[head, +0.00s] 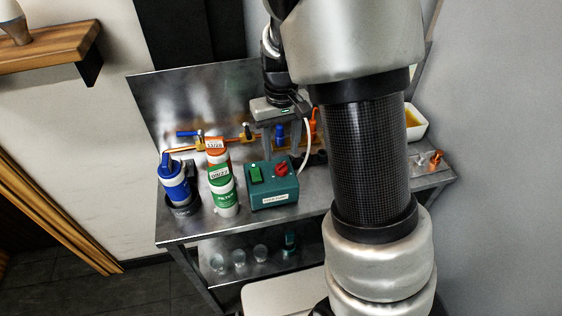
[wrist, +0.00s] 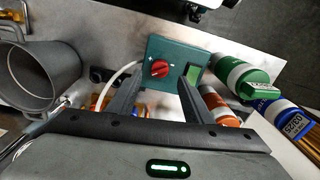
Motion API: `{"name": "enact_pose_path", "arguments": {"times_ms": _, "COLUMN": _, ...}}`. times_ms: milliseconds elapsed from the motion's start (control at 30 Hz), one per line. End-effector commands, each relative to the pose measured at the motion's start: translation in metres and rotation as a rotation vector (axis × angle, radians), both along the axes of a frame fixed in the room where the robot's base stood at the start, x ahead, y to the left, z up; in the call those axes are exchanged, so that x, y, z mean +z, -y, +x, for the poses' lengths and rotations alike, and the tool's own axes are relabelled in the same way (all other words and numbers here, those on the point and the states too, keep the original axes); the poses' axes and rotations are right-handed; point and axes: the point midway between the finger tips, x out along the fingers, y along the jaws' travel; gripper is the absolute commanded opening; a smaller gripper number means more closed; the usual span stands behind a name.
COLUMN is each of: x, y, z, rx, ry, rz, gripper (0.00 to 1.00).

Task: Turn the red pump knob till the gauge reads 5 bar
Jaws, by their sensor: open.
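In the head view my gripper (head: 267,137) hangs above and behind the teal box, apart from the knob. I cannot make out a gauge dial or its reading in either view.
A white-and-green filter canister (head: 222,190), an orange-topped canister (head: 216,150) and a blue canister (head: 174,182) stand left of the box on the steel bench (head: 313,200). A grey mug (wrist: 40,75) shows in the wrist view.

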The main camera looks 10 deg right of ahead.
Motion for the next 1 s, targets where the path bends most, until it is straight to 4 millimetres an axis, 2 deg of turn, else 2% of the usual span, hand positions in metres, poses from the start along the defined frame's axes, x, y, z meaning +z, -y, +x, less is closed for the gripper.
{"name": "enact_pose_path", "arguments": {"times_ms": 100, "x": -0.025, "y": 0.000, "z": -0.001, "rx": -0.002, "ry": -0.004, "rz": 0.000, "gripper": 0.46}}
{"name": "enact_pose_path", "arguments": {"times_ms": 300, "x": -0.050, "y": 0.000, "z": 0.000, "rx": -0.001, "ry": -0.002, "rz": 0.000, "gripper": 0.46}}
{"name": "enact_pose_path", "arguments": {"times_ms": 700, "x": -0.057, "y": 0.000, "z": 0.000, "rx": 0.000, "ry": 0.001, "rz": 0.000, "gripper": 0.46}}
{"name": "enact_pose_path", "arguments": {"times_ms": 767, "x": -0.057, "y": 0.000, "z": 0.000, "rx": 0.000, "ry": 0.001, "rz": 0.000, "gripper": 0.38}}
{"name": "enact_pose_path", "arguments": {"times_ms": 933, "x": -0.057, "y": 0.000, "z": 0.000, "rx": 0.000, "ry": 0.001, "rz": 0.000, "gripper": 0.09}}
{"name": "enact_pose_path", "arguments": {"times_ms": 1000, "x": -0.057, "y": 0.000, "z": 0.000, "rx": -0.001, "ry": 0.001, "rz": 0.000, "gripper": 0.05}}
